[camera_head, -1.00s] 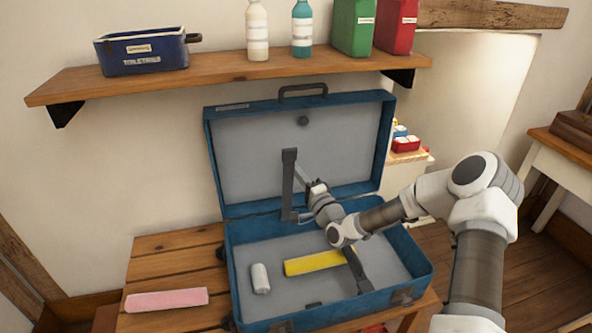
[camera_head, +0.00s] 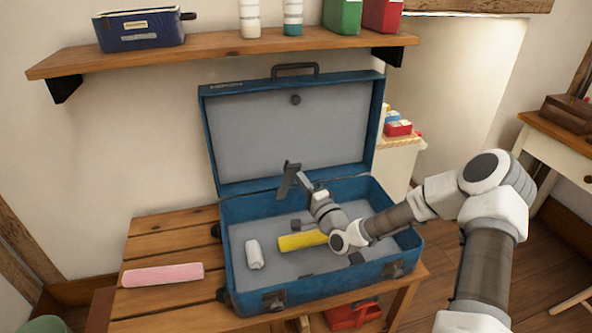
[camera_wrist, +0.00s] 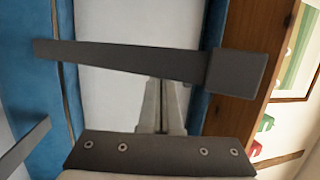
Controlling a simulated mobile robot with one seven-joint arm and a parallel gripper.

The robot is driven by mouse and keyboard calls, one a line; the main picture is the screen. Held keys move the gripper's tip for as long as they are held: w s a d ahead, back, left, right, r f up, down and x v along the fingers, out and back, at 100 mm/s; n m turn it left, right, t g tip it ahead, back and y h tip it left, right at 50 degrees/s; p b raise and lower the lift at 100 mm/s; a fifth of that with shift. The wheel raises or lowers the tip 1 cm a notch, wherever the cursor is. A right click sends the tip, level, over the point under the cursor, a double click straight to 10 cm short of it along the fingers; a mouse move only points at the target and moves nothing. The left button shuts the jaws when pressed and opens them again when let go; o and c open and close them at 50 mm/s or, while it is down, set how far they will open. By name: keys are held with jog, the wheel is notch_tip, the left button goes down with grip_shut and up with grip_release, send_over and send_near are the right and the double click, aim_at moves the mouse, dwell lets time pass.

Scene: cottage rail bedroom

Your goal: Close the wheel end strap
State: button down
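The blue suitcase (camera_head: 250,301) lies open on a slatted wooden bench, its lid leaning back. A dark strap (camera_head: 286,181) stands tilted at the back of the case, in front of the lid. It also crosses the wrist view as a grey bar (camera_wrist: 130,60) with a thick block at its right end. My gripper (camera_head: 302,180) is beside this strap. In the wrist view, its fingers (camera_wrist: 160,92) look shut together, with their tips hidden behind the strap; I see no grip on it. I cannot tell which is the wheel end.
A yellow roll (camera_head: 301,241) and a white roll (camera_head: 254,254) lie in the case. A pink roll (camera_head: 163,275) lies on the bench (camera_head: 160,238) to the left.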

jog(key=s+d+f+b, duration=0.1)
jog(key=s+f+b, duration=0.4)
jog(key=s+f, duration=0.2)
jog(key=shift+s+f, duration=0.4)
jog(key=shift+f, duration=0.55)
jog(key=shift+d, duration=0.1)
